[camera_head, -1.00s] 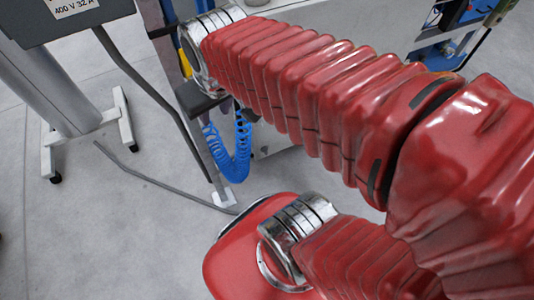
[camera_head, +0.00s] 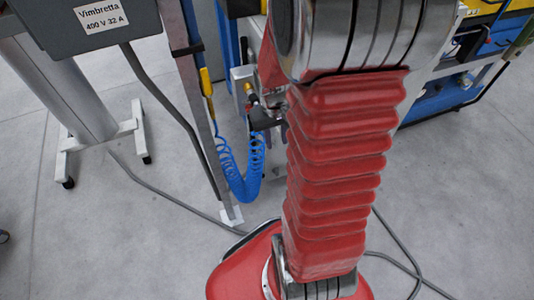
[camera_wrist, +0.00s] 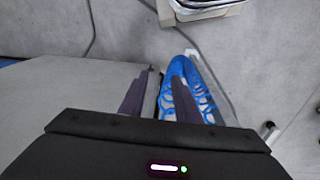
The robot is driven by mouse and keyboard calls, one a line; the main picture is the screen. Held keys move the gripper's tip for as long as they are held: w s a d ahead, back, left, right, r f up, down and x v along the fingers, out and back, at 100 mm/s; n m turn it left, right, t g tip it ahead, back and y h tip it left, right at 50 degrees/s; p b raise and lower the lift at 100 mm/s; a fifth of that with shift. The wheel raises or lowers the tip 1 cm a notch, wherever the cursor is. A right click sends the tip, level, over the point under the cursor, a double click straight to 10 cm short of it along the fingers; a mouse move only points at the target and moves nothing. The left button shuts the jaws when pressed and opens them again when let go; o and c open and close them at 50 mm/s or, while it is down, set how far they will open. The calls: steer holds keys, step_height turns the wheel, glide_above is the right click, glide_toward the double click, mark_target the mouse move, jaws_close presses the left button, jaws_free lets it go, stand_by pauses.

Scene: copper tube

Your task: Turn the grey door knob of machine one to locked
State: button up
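I cannot make out the grey door knob in either view. I cannot tell which of the machines here is machine one. In the wrist view, the two dark fingers of my gripper (camera_wrist: 158,98) stand apart with a gap between them, and nothing shows held. A coiled blue hose (camera_wrist: 180,85) lies behind and beside the right finger.
A grey box labelled "Vimbretta 400 V 32 A" (camera_head: 85,22) stands on a wheeled post at upper left. The coiled blue hose (camera_head: 243,170) hangs by an upright post. A blue and yellow machine (camera_head: 450,85) is at upper right. Cables lie on the grey floor.

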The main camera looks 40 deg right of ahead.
steer(key=w+d+f+t+h, duration=0.1)
steer(key=w+d+f, duration=0.2)
steer(key=d+f, duration=0.4)
steer(key=w+d+f+t, duration=0.1)
steer(key=w+d+f, duration=0.1)
steer(key=d+f, duration=0.5)
steer(key=t+h, duration=0.2)
steer(key=t, duration=0.9)
glide_toward(278, 173)
steer(key=v, duration=0.5)
steer(key=shift+d+r+n, duration=0.1)
steer(key=shift+r+n, duration=0.15)
steer(key=shift+n, duration=0.05)
steer(key=shift+w, duration=0.15)
steer(key=x, duration=1.3)
steer(key=shift+w+f, duration=0.25)
steer(key=shift+f, duration=0.1)
steer(key=shift+c, duration=0.6)
jaws_close()
